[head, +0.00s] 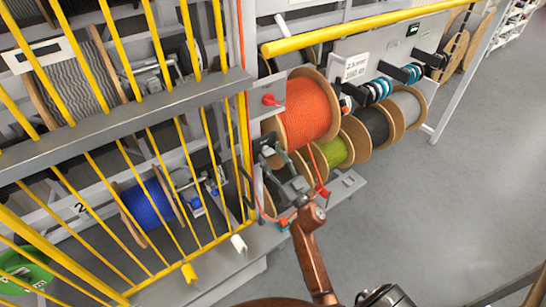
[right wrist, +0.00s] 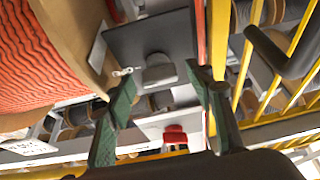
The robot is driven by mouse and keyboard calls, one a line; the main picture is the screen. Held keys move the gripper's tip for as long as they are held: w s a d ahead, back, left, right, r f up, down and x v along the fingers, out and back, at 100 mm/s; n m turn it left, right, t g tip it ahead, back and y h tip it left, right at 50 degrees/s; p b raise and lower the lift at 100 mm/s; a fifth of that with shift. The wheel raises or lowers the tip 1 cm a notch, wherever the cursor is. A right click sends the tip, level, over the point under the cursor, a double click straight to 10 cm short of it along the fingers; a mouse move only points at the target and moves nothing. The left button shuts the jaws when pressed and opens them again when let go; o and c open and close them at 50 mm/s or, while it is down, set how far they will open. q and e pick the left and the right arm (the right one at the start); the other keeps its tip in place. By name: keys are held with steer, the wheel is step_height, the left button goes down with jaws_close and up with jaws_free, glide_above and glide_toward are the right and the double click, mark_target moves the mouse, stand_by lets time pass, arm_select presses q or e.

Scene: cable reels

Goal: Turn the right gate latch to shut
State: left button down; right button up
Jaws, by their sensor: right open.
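The right gate latch appears as a grey knob (right wrist: 158,70) on a dark plate in the right wrist view. In the head view the latch (head: 267,150) is small, on the post at the gate's right edge, and partly hidden by my gripper. My right gripper (head: 270,162) is close in front of it. In the right wrist view my right gripper (right wrist: 162,82) is open, with one finger on each side of the knob and visible gaps. I cannot tell how deep the fingers reach around it. My left gripper is not in view.
The yellow barred gate (head: 180,190) stands left, with a black handle (head: 246,178) near its edge. An orange cable reel (head: 306,108) is close on the right. A red knob (head: 270,100) sits above the latch. Open grey floor (head: 450,190) lies to the right.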

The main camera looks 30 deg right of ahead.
steer(key=shift+c, duration=0.2)
steer(key=shift+d, duration=0.1)
steer(key=c, duration=1.1)
